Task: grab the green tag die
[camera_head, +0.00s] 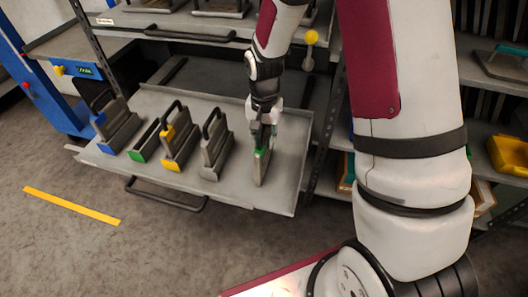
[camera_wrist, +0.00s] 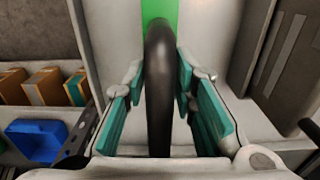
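The green tag die (camera_head: 260,168) is a grey upright block with a green tag, at the right end of the row on the pulled-out shelf. Its black arched handle (camera_wrist: 160,95) runs through the middle of the wrist view, with the green tag (camera_wrist: 160,10) beyond it. My gripper (camera_head: 263,130) points down onto this die from above. In the wrist view the teal finger pads (camera_wrist: 160,80) converge on both sides of the handle, close against it, so my gripper looks shut on it. The die's base is hard to make out against the shelf.
A grey die (camera_head: 215,148), a yellow-tagged die (camera_head: 180,140), a low green-ended block (camera_head: 144,142) and a blue-tagged die (camera_head: 117,128) stand left on the shelf (camera_head: 225,193). A rack upright (camera_head: 325,125) is close right. A blue bin (camera_wrist: 38,140) and cartons show in the wrist view.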

